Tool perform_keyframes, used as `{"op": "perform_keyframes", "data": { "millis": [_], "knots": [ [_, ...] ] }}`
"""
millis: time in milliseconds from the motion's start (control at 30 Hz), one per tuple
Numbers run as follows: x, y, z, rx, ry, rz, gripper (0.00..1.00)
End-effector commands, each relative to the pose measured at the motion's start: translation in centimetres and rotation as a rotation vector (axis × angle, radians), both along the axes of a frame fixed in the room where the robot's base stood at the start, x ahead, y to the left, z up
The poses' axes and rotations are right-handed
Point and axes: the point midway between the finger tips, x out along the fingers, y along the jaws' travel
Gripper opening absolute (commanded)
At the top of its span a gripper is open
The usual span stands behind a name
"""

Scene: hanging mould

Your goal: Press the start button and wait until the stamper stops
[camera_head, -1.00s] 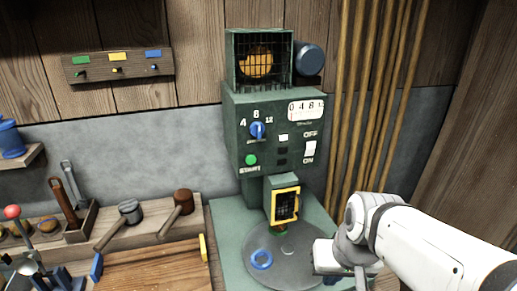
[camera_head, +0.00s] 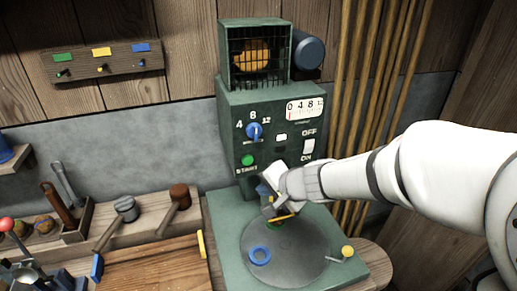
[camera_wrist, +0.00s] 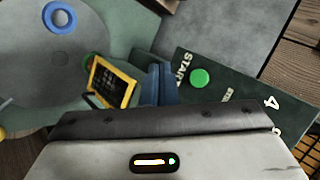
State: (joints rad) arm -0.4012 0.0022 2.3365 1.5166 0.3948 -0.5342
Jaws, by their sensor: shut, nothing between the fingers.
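The green stamper machine (camera_head: 229,120) stands against the wall. Its round green start button (camera_head: 248,160) is on the front panel above the START label, and it also shows in the wrist view (camera_wrist: 199,78). My gripper (camera_head: 263,189) is shut and empty, just below and right of the button, apart from it. Its blue fingers also show in the wrist view (camera_wrist: 159,84), left of the button. The yellow-framed guard (camera_wrist: 113,84) is mostly hidden behind my gripper in the head view. A blue ring (camera_head: 260,255) lies on the round grey plate (camera_head: 300,262).
A blue dial (camera_head: 254,131), a white OFF/ON switch (camera_head: 308,147) and a 0-to-12 gauge (camera_head: 304,108) are on the panel. A yellow-knobbed lever (camera_head: 347,252) sits right of the plate. Mallets (camera_head: 179,197) and a wooden board (camera_head: 155,265) lie to the left.

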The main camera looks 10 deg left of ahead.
Motion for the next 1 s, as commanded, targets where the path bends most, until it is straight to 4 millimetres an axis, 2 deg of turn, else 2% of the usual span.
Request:
{"op": "perform_keyframes", "data": {
  "millis": [567, 1000],
  "knots": [
    [0.2, 1.2, 0.0, 0.008, 0.007, 0.0, 0.0],
    [5.1, 4.2, 0.2, 0.007, 0.008, 0.002, 0.0]
  ]
}}
